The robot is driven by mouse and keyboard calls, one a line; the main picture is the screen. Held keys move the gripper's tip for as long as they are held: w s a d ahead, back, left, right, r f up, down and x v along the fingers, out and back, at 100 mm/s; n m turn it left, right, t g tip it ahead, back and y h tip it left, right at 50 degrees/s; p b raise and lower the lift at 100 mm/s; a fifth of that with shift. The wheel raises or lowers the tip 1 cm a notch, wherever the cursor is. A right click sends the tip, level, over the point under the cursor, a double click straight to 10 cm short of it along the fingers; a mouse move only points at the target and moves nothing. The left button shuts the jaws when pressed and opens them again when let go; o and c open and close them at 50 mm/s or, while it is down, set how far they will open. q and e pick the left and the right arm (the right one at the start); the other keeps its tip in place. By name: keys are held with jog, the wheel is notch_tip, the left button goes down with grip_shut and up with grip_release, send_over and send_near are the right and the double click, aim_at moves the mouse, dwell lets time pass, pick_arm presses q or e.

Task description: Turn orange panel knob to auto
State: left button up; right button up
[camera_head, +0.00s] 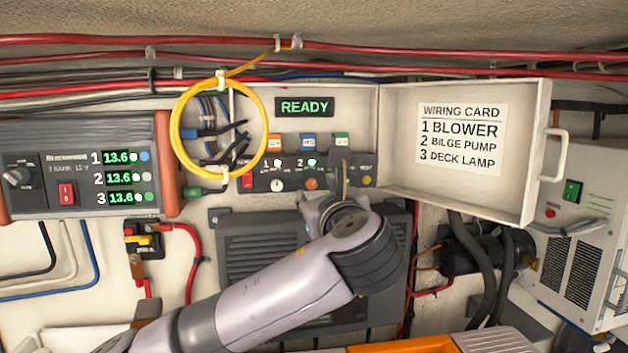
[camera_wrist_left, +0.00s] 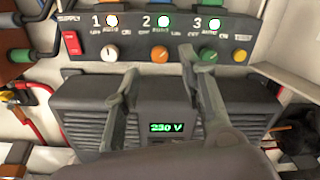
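The orange knob (camera_head: 311,184) is the middle one on the dark control panel (camera_head: 360,161), under number 2; it also shows in the left wrist view (camera_wrist_left: 160,54). Its pointer direction is too small to read. A white knob (camera_wrist_left: 109,53) is to its left and a green knob (camera_wrist_left: 208,56) to its right. My left gripper (camera_wrist_left: 160,62) is open and empty. Its two fingers stand apart in front of the panel, with the orange knob showing between the tips. Contact cannot be told. In the head view my left wrist hides most of the gripper. My right gripper is not in view.
A red supply switch (camera_wrist_left: 71,43) is at the panel's left end. The open cover (camera_head: 520,130) with a wiring card stands to the right. A yellow cable loop (camera_head: 176,125) hangs at the left. Below is a grey vented unit (camera_wrist_left: 80,120) with a "230 V" display.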

aim_at(312, 185)
pick_arm(q)
jog(key=shift+w+a+p, duration=0.2)
jog(key=shift+w+a, duration=0.05)
jog(key=shift+w, duration=0.9)
jog(key=shift+w+a+p, duration=0.15)
jog(key=shift+w+a, duration=0.1)
jog(key=shift+w, duration=0.9)
grip_shut()
